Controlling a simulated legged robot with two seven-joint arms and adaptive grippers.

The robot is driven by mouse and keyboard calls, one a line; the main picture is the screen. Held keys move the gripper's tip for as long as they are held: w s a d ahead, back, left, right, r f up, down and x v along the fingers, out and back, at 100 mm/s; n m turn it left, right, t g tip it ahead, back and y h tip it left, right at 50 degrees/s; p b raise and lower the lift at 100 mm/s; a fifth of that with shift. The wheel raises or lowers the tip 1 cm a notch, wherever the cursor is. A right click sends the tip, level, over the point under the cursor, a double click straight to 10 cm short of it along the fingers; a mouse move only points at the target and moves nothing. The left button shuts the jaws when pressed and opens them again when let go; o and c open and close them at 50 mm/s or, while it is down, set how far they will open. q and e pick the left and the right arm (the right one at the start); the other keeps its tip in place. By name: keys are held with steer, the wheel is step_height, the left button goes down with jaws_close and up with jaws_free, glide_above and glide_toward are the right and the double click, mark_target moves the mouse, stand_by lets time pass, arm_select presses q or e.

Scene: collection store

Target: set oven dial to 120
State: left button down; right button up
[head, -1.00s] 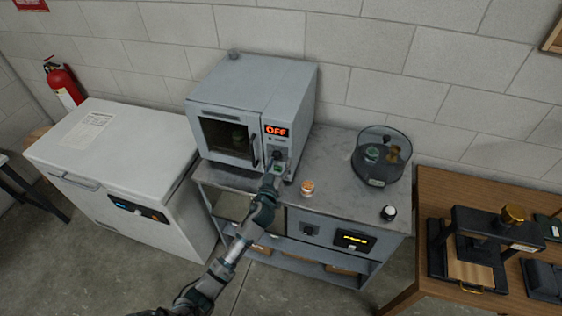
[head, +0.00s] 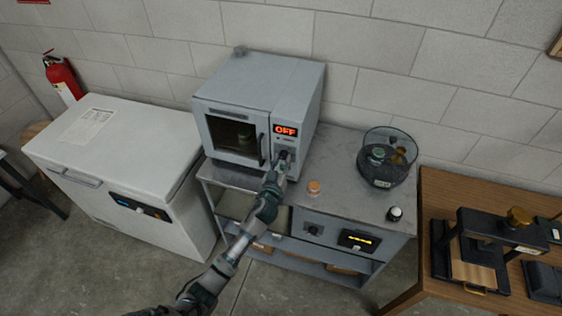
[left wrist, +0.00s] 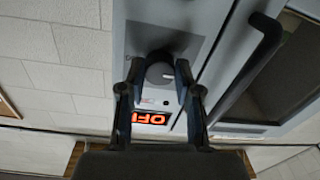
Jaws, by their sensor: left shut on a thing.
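The grey oven (head: 258,95) stands on the metal bench, its door shut, with a jar visible behind the window. Its red display (head: 286,131) reads OFF. My left gripper (head: 283,160) is at the control panel below the display. In the left wrist view, upside down, my left gripper (left wrist: 158,75) has its two fingers shut on the round dark dial (left wrist: 158,58). The display (left wrist: 150,118) shows there partly hidden by a finger. The dial's markings cannot be read. My right gripper is not in view.
An orange-capped jar (head: 314,187) and a small dark jar with a white top (head: 394,214) stand on the bench. A round clear-lidded device (head: 387,160) is to the right. A white chest freezer (head: 115,160) is at left, and a wooden table (head: 470,190) at right.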

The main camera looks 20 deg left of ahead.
arm_select(q)
steer(key=shift+a, duration=0.15)
steer(key=shift+m, duration=0.8)
steer(key=shift+d+m, duration=0.25)
steer(key=shift+m, duration=1.45)
steer(key=m, duration=0.4)
steer(key=shift+a+m+p, duration=0.2)
steer(key=shift+m+p, duration=0.1)
steer(key=shift+m, duration=0.1)
steer(key=m, duration=0.3)
steer(key=shift+m+t+h+p, duration=0.3)
steer(key=shift+m+h, duration=0.1)
steer(key=m, duration=0.3)
steer(key=shift+m+p, duration=0.4)
steer(key=m+p, duration=0.1)
steer(key=m, duration=0.3)
steer(key=shift+a+h, duration=0.1)
steer(key=shift+h, duration=0.2)
steer(key=shift+f+m+p, duration=0.15)
steer(key=shift+m+p, duration=0.25)
steer(key=shift+m, duration=1)
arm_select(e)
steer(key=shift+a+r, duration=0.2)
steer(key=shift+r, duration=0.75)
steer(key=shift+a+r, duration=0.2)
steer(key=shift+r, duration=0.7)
arm_select(q)
steer(key=shift+s+f, duration=0.1)
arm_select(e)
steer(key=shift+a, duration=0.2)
